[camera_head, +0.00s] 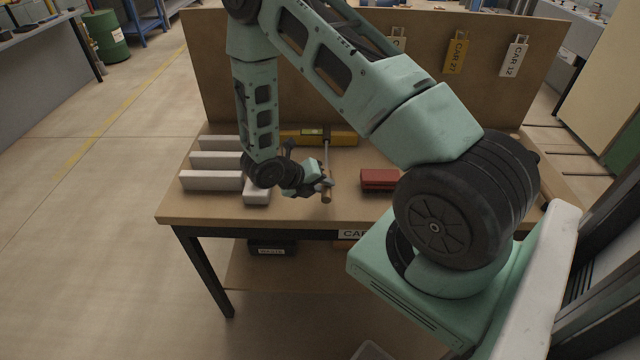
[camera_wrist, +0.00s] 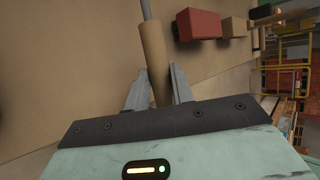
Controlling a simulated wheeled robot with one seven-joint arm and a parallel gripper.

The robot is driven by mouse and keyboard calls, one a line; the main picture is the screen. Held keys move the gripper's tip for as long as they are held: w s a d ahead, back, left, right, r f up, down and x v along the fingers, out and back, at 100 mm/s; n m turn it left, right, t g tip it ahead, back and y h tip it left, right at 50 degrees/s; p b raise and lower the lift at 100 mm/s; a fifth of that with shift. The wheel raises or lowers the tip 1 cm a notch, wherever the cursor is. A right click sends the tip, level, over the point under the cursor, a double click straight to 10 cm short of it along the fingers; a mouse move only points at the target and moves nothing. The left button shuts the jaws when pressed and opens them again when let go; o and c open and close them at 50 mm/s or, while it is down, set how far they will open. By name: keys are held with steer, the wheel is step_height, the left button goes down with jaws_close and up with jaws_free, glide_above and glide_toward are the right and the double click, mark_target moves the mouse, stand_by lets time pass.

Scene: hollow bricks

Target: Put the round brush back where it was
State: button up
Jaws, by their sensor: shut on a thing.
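My gripper (camera_head: 325,184) is shut on the round brush, low over the front middle of the workbench. The brush shows a tan cylindrical handle (camera_head: 327,196) and a thin grey shaft (camera_head: 326,157) that runs toward the back of the bench. In the wrist view, my gripper's two grey fingers (camera_wrist: 157,88) stand on either side of the tan handle (camera_wrist: 154,52), with the shaft leading up out of the frame. The brush's bristle end is not clear in either view. I cannot tell whether the brush touches the bench top.
Several pale bricks (camera_head: 212,180) lie at the left of the workbench (camera_head: 190,212). A red block (camera_head: 380,179) is right of my gripper, and a yellow bar (camera_head: 343,138) lies behind. A brown back panel (camera_head: 225,80) holds hanging tags. Bare bench lies between.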

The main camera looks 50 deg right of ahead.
steer(key=shift+f, duration=0.2)
steer(key=o, duration=0.9)
steer(key=shift+r, duration=0.45)
steer(key=b+v, duration=0.1)
steer(key=v, duration=1.1)
steer(key=shift+s+a+r+m+t+y, duration=0.4)
steer(key=shift+s+a+r+m+y, duration=1.25)
steer(key=shift+s+a+r+m, duration=1.6)
steer(key=shift+s+a+r+m+t+y, duration=0.4)
steer(key=shift+s+a+r+m+y, duration=1.4)
steer(key=shift+s+a+m, duration=2.5)
steer(key=shift+s+a+r+m+t+y, duration=0.4)
steer(key=shift+s+a+r+m+y, duration=1.65)
steer(key=shift+a, duration=2.9)
